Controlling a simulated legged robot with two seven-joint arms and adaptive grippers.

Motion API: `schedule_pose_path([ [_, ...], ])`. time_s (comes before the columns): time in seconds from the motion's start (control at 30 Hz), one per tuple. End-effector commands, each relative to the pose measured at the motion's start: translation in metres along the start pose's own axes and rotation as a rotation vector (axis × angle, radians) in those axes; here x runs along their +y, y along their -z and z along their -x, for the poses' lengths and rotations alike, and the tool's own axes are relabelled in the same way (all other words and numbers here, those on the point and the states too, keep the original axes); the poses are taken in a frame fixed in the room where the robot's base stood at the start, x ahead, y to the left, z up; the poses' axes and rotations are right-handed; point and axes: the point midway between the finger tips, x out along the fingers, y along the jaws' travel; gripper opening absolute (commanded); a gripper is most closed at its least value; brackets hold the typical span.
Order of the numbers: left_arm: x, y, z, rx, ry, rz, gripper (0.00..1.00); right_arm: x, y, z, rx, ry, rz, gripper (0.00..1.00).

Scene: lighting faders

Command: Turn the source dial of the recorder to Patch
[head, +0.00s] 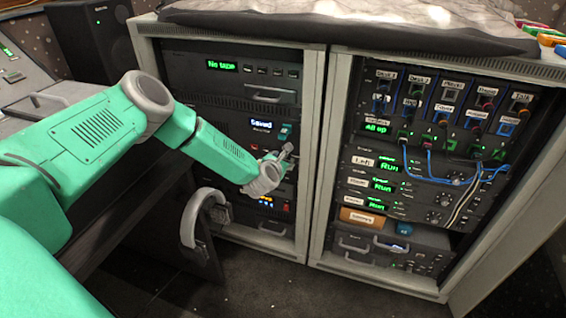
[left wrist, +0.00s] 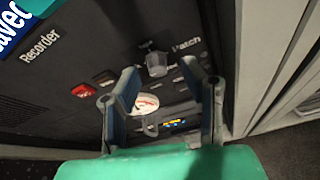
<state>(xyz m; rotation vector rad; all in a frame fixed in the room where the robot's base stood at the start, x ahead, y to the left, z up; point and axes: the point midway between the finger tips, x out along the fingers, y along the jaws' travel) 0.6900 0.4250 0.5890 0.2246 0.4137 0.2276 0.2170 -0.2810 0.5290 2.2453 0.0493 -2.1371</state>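The recorder (head: 262,124) is a black unit in the left rack with a lit display that reads "Saved". In the left wrist view its panel carries the word "Recorder" (left wrist: 40,47). A small grey dial (left wrist: 156,64) sticks out of the panel, with the label "Patch" (left wrist: 187,43) to its upper right. I cannot tell which way the dial points. My left gripper (head: 286,152) is at the front of the recorder. In the left wrist view its fingers (left wrist: 159,68) are apart, with the dial between or just beyond the tips; contact cannot be told. My right gripper is not in view.
A red button (left wrist: 83,90) and a white round meter (left wrist: 145,103) are close by on the panel. The right rack (head: 325,180) has patch units with hanging blue cables (head: 430,170). A grey curved handle (head: 190,215) stands below my left arm.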

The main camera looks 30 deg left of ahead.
Motion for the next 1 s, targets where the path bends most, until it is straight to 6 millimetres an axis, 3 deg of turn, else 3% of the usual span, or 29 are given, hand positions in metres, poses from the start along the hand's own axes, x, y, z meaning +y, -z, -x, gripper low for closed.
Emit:
schedule_pose_path([
  [0.13, 0.0016, 0.0020, -0.0102, 0.001, 0.000, 0.002, 0.38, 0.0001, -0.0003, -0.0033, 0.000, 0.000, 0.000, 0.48],
  [0.4, 0.0019, 0.0015, -0.0114, 0.001, 0.001, 0.002, 0.38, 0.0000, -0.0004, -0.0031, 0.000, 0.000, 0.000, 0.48],
  [0.43, 0.0018, 0.0015, -0.0114, 0.001, 0.001, 0.002, 0.34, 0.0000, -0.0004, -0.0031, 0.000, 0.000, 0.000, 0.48],
  [0.53, 0.0016, 0.0011, -0.0112, 0.001, 0.000, 0.001, 0.00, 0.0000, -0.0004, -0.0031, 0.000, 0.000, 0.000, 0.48],
  [1.0, 0.0001, -0.0011, -0.0105, 0.000, -0.021, -0.054, 0.00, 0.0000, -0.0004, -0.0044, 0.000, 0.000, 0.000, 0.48],
])
